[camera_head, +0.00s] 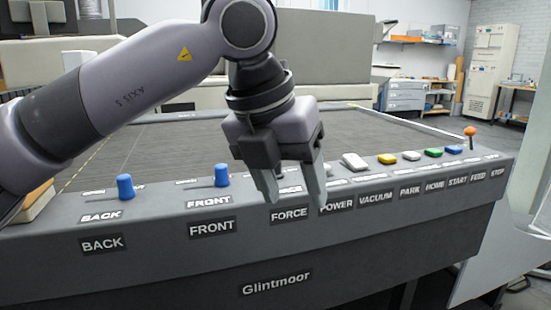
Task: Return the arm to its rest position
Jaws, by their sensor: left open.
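My left arm comes in from the left and bends down over the front panel of a machine. Its gripper (295,202) points down, open and empty, in front of the panel's FORCE and POWER labels. The fingers stand apart and cover part of the controls behind them. I cannot tell whether a fingertip touches the panel. My right gripper is out of view.
The grey panel (150,262) carries blue knobs at BACK (125,187) and FRONT (221,175). White (355,161), yellow (387,158), green (433,152) and blue (454,149) buttons and an orange-topped lever (470,131) stand to the right. The dark bed (390,128) behind looks clear.

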